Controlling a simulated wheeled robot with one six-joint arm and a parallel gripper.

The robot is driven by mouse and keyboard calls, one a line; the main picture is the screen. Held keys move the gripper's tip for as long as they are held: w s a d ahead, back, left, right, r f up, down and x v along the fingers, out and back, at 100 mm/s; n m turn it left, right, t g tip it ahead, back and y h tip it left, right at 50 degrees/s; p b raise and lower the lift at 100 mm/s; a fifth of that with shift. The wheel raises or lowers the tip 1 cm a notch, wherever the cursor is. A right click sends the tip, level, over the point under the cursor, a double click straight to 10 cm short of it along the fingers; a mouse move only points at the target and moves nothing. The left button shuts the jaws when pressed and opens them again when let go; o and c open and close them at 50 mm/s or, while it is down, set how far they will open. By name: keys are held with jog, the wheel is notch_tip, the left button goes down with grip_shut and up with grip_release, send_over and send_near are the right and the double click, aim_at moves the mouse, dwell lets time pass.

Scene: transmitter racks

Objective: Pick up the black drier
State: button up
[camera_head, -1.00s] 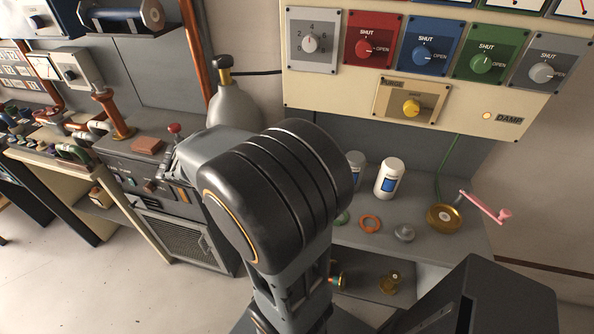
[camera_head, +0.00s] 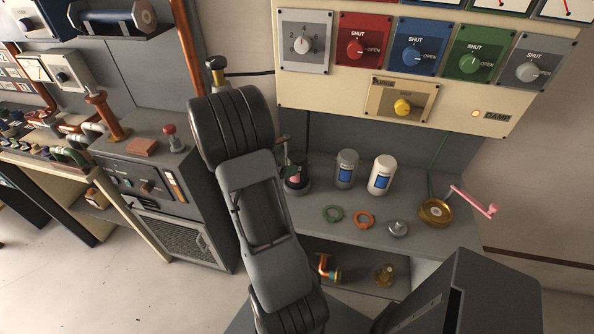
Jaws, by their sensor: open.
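A dark, round-based item (camera_head: 297,184) with a small pink patch stands on the grey bench, just right of my raised arm. It is the only blackish piece on the bench and may be the black drier. My arm link covers its left side, and a thin upright part shows above it. Right of it stand a grey canister (camera_head: 346,170) and a white canister (camera_head: 382,175), both upright with blue labels. My arm rises across the middle of the view. My gripper does not show.
On the bench lie a green ring (camera_head: 332,214), an orange ring (camera_head: 364,219), a grey knobbed cap (camera_head: 398,229) and a brass bowl-like part (camera_head: 435,212) with a pink-handled crank (camera_head: 477,203). Brass fittings (camera_head: 385,276) sit on the shelf below. A valve panel (camera_head: 455,100) hangs above.

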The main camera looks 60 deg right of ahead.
aim_at(297, 159)
jog(key=shift+p+x, duration=0.65)
jog(key=shift+x, duration=2.2)
jog(key=shift+c, duration=0.5)
jog(key=c, duration=1.5)
jog(key=shift+o, duration=0.2)
jog(key=shift+r, duration=0.1)
